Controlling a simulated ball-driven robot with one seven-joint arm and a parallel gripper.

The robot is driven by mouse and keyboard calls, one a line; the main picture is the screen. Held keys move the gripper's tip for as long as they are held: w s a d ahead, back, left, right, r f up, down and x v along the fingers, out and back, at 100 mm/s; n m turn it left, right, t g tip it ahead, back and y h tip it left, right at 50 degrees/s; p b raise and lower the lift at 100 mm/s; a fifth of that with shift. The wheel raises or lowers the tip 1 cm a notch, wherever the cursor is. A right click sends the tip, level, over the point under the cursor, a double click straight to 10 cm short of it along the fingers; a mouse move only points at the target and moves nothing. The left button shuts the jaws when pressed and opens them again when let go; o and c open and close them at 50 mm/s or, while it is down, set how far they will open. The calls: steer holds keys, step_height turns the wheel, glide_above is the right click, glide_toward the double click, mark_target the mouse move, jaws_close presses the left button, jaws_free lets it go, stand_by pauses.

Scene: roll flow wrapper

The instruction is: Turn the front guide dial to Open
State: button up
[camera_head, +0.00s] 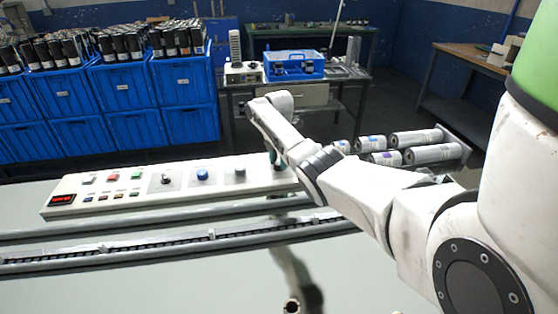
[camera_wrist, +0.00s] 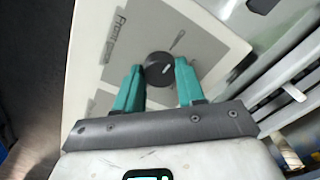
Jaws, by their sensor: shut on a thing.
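The front guide dial (camera_wrist: 157,61) is a round black knob with a white pointer mark. It sits on a grey label plate (camera_wrist: 120,48) whose visible printing reads "Front"; the rest is too blurred to read. My gripper (camera_wrist: 159,73) has its two green fingers on opposite sides of the dial and is shut on it. In the head view my gripper (camera_head: 277,160) is at the right end of the white control panel (camera_head: 100,208) and hides the dial. The Open mark cannot be made out.
A grey knob (camera_head: 239,172), a blue knob (camera_head: 202,174) and a black switch (camera_head: 166,180) sit left of my gripper. Metal rails (camera_head: 150,230) run in front of the panel. Several film rolls (camera_head: 415,138) lie behind my arm.

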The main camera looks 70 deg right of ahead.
mark_target(279, 163)
steer(key=shift+w+r+n, duration=0.1)
steer(key=shift+n, duration=0.4)
steer(key=o, duration=1)
steer(key=shift+o, duration=0.2)
step_height(279, 163, up, 11)
steer(key=shift+f, duration=0.2)
